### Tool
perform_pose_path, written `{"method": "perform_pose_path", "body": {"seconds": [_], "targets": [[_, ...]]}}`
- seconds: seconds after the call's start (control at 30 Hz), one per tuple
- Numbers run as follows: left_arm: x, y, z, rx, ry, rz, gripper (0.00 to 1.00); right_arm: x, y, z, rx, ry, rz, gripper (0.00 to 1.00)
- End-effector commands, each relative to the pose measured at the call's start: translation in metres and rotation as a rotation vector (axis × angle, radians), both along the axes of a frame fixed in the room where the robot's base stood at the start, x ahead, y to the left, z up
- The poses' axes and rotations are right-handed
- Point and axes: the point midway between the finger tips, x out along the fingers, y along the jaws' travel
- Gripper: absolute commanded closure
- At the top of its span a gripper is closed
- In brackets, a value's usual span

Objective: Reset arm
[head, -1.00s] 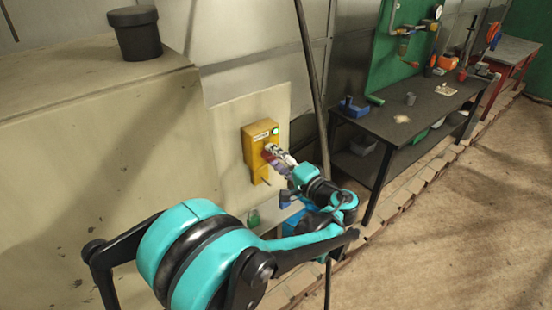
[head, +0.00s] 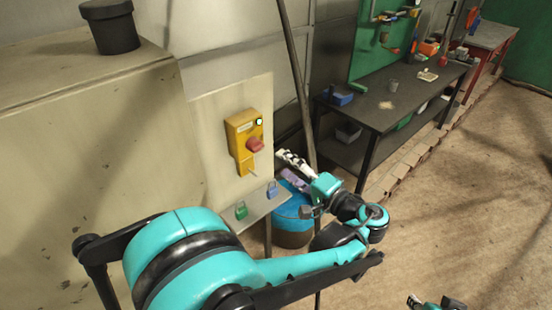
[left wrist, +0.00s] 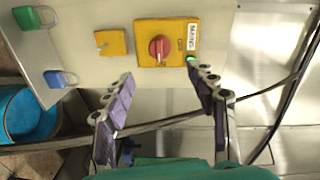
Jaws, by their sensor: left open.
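A yellow switch box (head: 243,130) with a red rotary knob (head: 255,145) is mounted on the pale panel at left of centre. The box (left wrist: 178,28) and knob (left wrist: 159,49) also show in the left wrist view, beyond the fingertips. My left gripper (head: 286,166) is open and empty, to the right of and below the knob, clear of it. Its two spread fingers (left wrist: 159,72) show in the left wrist view. A small part of my right gripper (head: 436,303) shows at the bottom edge; its fingers are unclear.
A green padlock (head: 241,210) and a blue padlock (head: 272,189) are on a small shelf beneath the box. A blue bin (head: 292,215) stands behind my left forearm. A slanted dark pole passes close by. A dark workbench (head: 395,108) is further right; the floor at right is clear.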

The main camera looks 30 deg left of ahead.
Motion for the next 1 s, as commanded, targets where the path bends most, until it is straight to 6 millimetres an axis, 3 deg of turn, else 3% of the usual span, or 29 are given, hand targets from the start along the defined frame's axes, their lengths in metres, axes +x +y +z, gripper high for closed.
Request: {"method": "perform_pose_path", "body": {"seconds": [0.2,0.67,0.77,0.9,1.0], "targets": [[-0.004,-0.008,0.001,0.0,0.0,0.001,0.43,0.0,0.0,0.0,0.0,0.0,0.0,0.6],[-0.006,-0.003,-0.003,-0.024,0.014,-0.002,0.43,0.0,0.0,-0.001,0.0,0.0,0.0,0.6],[-0.013,0.013,-0.018,-0.113,0.062,-0.017,0.43,0.0,0.0,-0.004,0.0,0.0,0.0,0.6],[-0.041,0.036,-0.063,-0.367,0.155,-0.063,0.43,0.0,0.0,-0.011,0.0,0.0,0.0,0.6],[-0.069,0.038,-0.098,-0.592,0.189,-0.108,0.43,0.0,0.0,-0.016,0.0,0.0,0.0,0.6]]}}
